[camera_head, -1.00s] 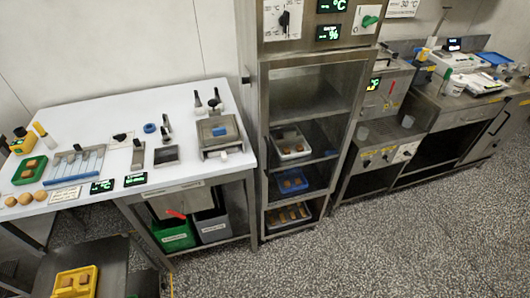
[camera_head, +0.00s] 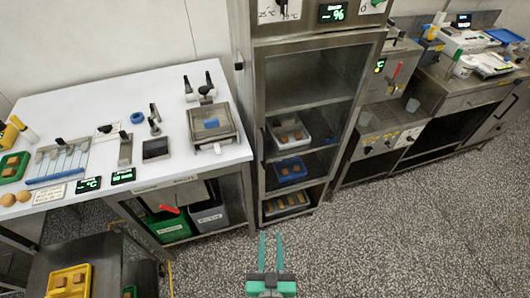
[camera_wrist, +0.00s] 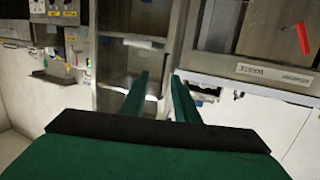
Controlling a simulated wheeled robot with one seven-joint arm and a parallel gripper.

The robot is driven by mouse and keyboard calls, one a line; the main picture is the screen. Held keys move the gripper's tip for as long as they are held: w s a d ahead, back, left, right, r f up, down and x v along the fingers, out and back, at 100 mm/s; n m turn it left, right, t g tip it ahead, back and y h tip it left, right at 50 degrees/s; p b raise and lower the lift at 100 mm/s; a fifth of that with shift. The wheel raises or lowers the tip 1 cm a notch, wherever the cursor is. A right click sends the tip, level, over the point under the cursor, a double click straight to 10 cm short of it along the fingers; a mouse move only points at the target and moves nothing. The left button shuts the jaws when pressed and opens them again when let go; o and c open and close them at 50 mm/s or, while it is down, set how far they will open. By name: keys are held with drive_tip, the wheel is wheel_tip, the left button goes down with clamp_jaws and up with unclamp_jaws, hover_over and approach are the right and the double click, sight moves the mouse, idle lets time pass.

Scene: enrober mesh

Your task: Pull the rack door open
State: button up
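The rack (camera_head: 318,80) is a tall steel cabinet in the middle of the head view. Its framed front looks closed, with trays showing behind it. A dark upright bar, seemingly the door handle (camera_head: 263,148), is at the front's left edge. My gripper (camera_head: 271,240) has two green fingers, parallel and apart, with nothing between them. In the head view it appears below the rack, over the floor, apart from the door. In the wrist view the fingers (camera_wrist: 160,80) point toward the rack (camera_wrist: 122,60), which appears upside down.
A white-topped table (camera_head: 75,110) stands left of the rack, with a green bin (camera_head: 168,228) and a grey bin (camera_head: 208,216) underneath. A low cart with a yellow tray (camera_head: 70,281) is at bottom left. Steel machines (camera_head: 370,140) stand right. Speckled floor (camera_head: 400,240) in front is clear.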

drive_tip(key=w+r+y, duration=0.1)
drive_tip(key=w+r, duration=0.2)
drive_tip(key=w, duration=0.7)
drive_tip(key=n+t+y, duration=0.1)
drive_tip(key=n, duration=0.1)
approach(265, 154)
drive_tip(key=w, duration=0.7)
drive_tip(key=w+a, duration=0.1)
drive_tip(key=w, duration=0.2)
drive_tip(key=shift+w+a+f, duration=0.1)
drive_tip(key=shift+w+f, duration=0.1)
drive_tip(key=shift+c, duration=0.3)
clamp_jaws()
